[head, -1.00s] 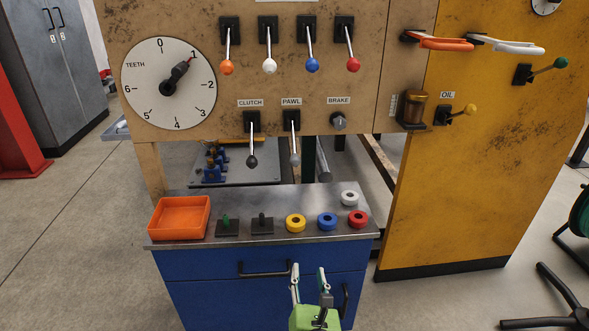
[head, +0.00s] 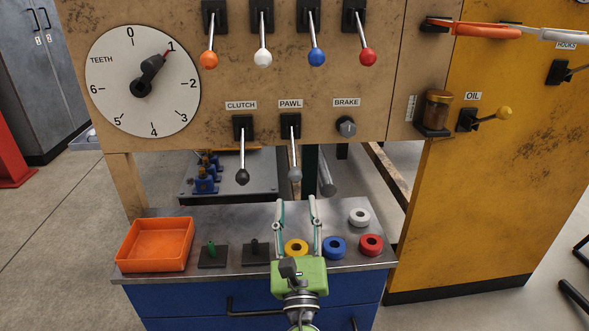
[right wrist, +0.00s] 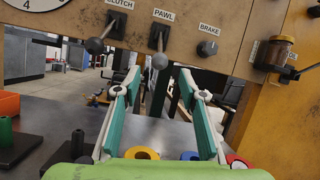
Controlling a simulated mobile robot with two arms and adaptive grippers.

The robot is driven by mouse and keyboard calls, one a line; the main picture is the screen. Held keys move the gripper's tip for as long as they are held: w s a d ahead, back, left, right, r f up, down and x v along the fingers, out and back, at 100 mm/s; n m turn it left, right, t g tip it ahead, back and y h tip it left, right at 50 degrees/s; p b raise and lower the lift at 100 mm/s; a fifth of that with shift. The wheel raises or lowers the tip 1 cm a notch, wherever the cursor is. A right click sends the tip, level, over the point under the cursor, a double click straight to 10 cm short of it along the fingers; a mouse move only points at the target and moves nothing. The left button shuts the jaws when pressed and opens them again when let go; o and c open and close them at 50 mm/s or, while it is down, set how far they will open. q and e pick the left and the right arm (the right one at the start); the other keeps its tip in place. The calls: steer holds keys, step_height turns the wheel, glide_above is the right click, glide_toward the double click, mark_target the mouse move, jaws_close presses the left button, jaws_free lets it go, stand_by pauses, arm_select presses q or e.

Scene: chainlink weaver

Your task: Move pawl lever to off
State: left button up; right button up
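The pawl lever (head: 293,150) sits under the PAWL label on the tan panel, its rod hanging down to a grey knob. It also shows in the right wrist view (right wrist: 160,48), ahead of and above the fingers. The clutch lever (head: 242,152) with a dark knob hangs just left of it. My right gripper (head: 296,203) is open and empty, just below the pawl knob and apart from it, over the steel worktop. Its two fingers are spread in the right wrist view (right wrist: 158,82). My left gripper is not in view.
The brake knob (head: 346,126) is right of the pawl lever. On the worktop (head: 220,218) are an orange tray (head: 155,244), dark peg bases, and several coloured rings, including a yellow ring (head: 296,247) near my gripper. Four-lever row avoided: a red-knob lever (head: 362,40) hangs higher up.

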mark_target(295, 180)
steer(key=x, duration=0.9)
steer(key=shift+w+b, duration=0.3)
steer(key=shift+w, duration=0.1)
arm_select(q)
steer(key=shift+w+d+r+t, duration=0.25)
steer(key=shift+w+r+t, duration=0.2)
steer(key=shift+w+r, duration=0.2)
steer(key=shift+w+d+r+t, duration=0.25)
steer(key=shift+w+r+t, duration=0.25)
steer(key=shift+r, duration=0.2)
arm_select(e)
steer(key=shift+w+d+r, duration=0.1)
steer(key=shift+w+r, duration=0.15)
steer(key=shift+w, duration=0.25)
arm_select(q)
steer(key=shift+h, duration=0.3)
arm_select(e)
jaws_close()
